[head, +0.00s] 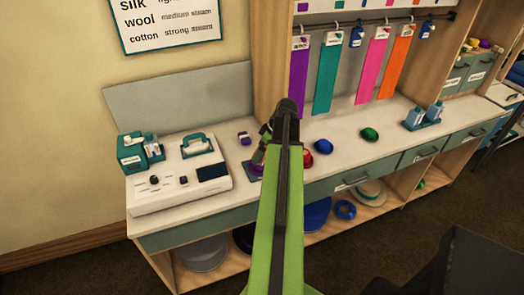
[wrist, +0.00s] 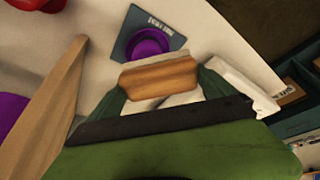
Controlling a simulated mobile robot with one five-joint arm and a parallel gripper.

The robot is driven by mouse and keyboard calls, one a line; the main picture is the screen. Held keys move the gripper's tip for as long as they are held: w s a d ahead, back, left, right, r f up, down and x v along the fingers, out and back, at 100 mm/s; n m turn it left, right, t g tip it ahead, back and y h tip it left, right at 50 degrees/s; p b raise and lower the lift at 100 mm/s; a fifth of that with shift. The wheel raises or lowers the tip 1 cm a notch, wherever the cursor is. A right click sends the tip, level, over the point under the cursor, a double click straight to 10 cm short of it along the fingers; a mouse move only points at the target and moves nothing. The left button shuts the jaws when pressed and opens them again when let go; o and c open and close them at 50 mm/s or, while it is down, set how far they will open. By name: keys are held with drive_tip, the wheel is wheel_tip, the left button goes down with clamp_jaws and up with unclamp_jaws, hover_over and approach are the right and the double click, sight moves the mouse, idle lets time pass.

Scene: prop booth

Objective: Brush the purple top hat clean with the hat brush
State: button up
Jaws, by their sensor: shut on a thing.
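The purple top hat (wrist: 148,43) sits on a dark teal mat (wrist: 172,30) with a printed label, in the upper middle of the wrist view. In the head view only a sliver of the hat (head: 257,170) shows beside my arm. My gripper (wrist: 161,84) is shut on the hat brush (wrist: 158,76), a wooden block with a pale bristle edge towards the hat. The brush overlaps the hat's near edge in the wrist view; I cannot tell whether they touch. In the head view my arm hides the brush.
A white steam unit (head: 178,180) stands left of the hat, with a teal bottle holder (head: 136,155) behind. Red (head: 308,158), blue (head: 323,146) and green (head: 370,134) hats sit to the right. Ribbons (head: 327,78) hang behind. A wooden upright (wrist: 42,115) stands close in the wrist view.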

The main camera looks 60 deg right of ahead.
drive_tip(key=shift+r+p, duration=0.75)
drive_tip(key=shift+r, duration=0.45)
wheel_tip(320, 180, up, 3)
drive_tip(key=p, duration=0.3)
drive_tip(key=shift+r, duration=0.1)
drive_tip(key=shift+s, duration=0.1)
